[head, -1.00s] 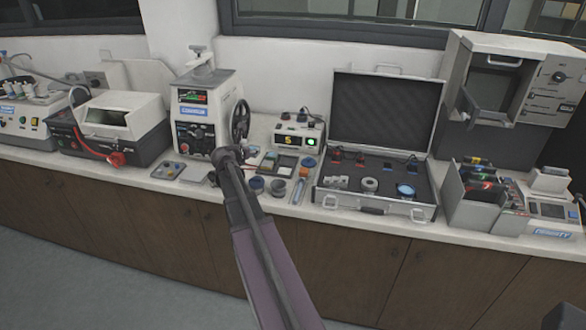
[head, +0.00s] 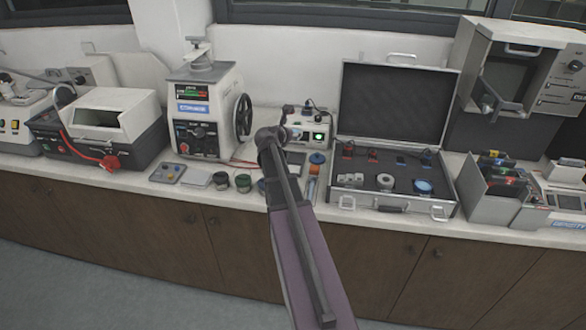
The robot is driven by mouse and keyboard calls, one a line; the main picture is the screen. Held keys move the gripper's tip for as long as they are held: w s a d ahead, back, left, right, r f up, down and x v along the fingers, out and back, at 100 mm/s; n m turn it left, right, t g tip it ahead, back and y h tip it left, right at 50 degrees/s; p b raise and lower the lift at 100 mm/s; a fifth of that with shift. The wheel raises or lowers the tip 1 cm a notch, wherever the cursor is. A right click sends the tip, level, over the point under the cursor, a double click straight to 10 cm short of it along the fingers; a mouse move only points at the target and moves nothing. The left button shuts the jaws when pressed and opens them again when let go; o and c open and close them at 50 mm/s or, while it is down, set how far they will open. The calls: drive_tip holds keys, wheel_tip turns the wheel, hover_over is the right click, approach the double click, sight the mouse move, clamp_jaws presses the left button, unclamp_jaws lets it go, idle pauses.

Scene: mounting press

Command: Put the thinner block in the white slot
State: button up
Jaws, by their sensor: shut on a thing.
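My gripper (head: 284,134) is at the far end of my arm, over the bench between the mounting press and the open case. It is seen from behind and small. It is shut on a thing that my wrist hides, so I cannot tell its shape. I cannot make out the thinner block or the white slot.
The press (head: 205,112) with its handwheel stands left of my gripper. A small display box (head: 318,131) is behind it. Small cups (head: 243,183) stand at the front edge. The open case (head: 395,185) is right.

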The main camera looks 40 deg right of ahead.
drive_tip(key=shift+a, duration=0.1)
idle(0.3)
drive_tip(key=shift+m+g+h, duration=0.3)
drive_tip(key=shift+m+g, duration=0.2)
drive_tip(key=s+a+f+b, duration=0.1)
drive_tip(key=s+f+b, duration=0.1)
drive_tip(key=s, duration=0.3)
drive_tip(key=s+a+f+b, duration=0.2)
drive_tip(key=s, duration=0.4)
drive_tip(key=s+a+f+b, duration=0.2)
drive_tip(key=s+f+b, duration=0.1)
drive_tip(key=s, duration=0.2)
drive_tip(key=shift+s, duration=0.15)
drive_tip(key=shift+w, duration=0.2)
drive_tip(key=b, duration=0.2)
hover_over(290, 163)
drive_tip(key=s+a, duration=0.3)
drive_tip(key=s, duration=0.1)
drive_tip(key=shift+w+f, duration=0.2)
drive_tip(key=shift+f, duration=0.5)
drive_tip(key=shift+d+f+b, duration=0.1)
drive_tip(key=shift+f+b, duration=1.4)
drive_tip(key=shift+f, duration=0.25)
drive_tip(key=shift+f+b, duration=0.6)
drive_tip(key=shift+f, duration=0.05)
